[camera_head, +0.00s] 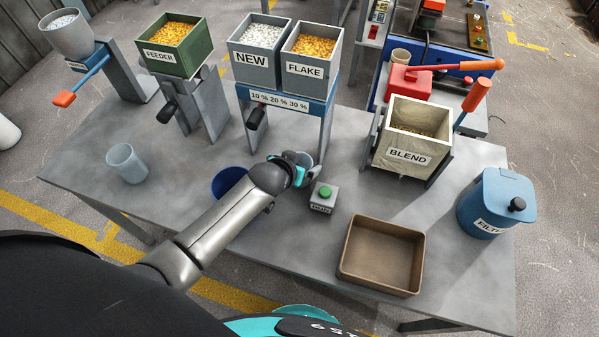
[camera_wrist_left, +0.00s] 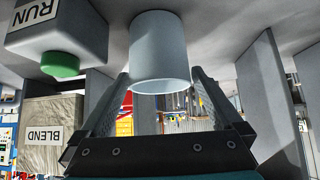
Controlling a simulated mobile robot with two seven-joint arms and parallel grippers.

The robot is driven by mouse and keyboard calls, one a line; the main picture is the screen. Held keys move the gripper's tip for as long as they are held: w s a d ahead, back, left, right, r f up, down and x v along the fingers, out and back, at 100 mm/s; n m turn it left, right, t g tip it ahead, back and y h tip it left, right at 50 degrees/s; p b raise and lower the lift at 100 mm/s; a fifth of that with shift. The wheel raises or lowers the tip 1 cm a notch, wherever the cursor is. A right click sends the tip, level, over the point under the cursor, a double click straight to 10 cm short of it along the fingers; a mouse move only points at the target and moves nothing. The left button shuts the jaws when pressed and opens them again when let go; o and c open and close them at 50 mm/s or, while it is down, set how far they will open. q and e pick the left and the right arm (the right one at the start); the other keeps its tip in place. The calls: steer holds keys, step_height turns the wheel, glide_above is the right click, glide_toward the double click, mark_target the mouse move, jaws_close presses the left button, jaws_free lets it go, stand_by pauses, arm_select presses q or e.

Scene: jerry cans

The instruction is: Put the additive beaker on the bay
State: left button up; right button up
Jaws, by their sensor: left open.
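A pale grey-blue beaker (camera_wrist_left: 160,48) stands on the table below the NEW and FLAKE hoppers; in the head view its rim (camera_head: 305,157) shows partly behind my left gripper (camera_head: 296,166). In the left wrist view, which is upside down, the open fingers of my left gripper (camera_wrist_left: 160,76) are on either side of this beaker. I cannot tell whether they touch it. A second translucent beaker (camera_head: 127,164) stands upright at the table's left. No label shows on either beaker, so I cannot tell which is the additive one. No bay is labelled. My right gripper is out of view.
A green RUN button box (camera_head: 323,198) is close to the right of my left gripper. A blue container (camera_head: 228,180) is partly behind my arm. A brown tray (camera_head: 345,262), the BLEND bin (camera_head: 407,155) and a blue FILTER can (camera_head: 495,203) stand at the right. The left front table is clear.

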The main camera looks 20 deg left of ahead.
arm_select(q)
steer(key=shift+c, duration=0.2)
steer(key=c, duration=1.2)
